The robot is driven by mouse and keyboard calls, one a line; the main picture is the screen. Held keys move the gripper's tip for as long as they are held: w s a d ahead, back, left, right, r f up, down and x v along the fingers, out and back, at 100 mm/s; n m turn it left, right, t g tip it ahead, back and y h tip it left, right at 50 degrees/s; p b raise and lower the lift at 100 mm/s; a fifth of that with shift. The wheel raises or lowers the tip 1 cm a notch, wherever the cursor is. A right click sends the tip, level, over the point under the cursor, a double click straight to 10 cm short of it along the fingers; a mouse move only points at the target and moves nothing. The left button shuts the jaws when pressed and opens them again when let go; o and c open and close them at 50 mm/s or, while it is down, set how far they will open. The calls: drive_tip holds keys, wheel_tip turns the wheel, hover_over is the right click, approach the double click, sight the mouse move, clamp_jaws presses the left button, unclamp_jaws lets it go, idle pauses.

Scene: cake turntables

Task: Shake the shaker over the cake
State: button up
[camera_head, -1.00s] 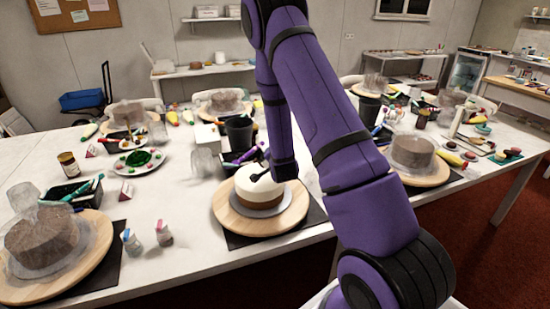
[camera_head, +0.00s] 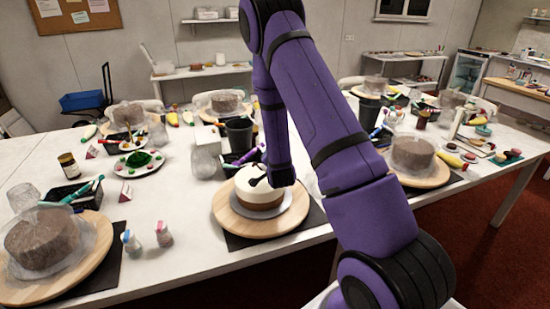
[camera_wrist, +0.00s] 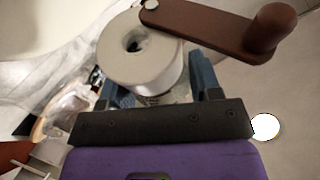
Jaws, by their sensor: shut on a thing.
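A round cake (camera_head: 262,200) with a white top and brown lower part sits on a silver board on a wooden turntable (camera_head: 232,220) in the head view. My gripper (camera_wrist: 153,75) has its blue fingers on both sides of a white cylinder, which I take to be the shaker (camera_wrist: 125,66). Its end shows a round dark hole. A brown crank-like arm with a rounded knob (camera_wrist: 268,28) crosses the top of the wrist view; I cannot tell if it joins the cylinder. In the head view my arm's end is over the cake; the held shaker is not clear there.
Two small shakers (camera_head: 162,235) stand left of the turntable. A black cup (camera_head: 239,133) and a clear cup (camera_head: 205,162) stand behind it. Other turntables with covered brown cakes are at left (camera_head: 42,240) and right (camera_head: 413,157). White table is free between the small shakers and the turntable.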

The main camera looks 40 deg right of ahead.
drive_tip(key=shift+r+t+h, duration=0.3)
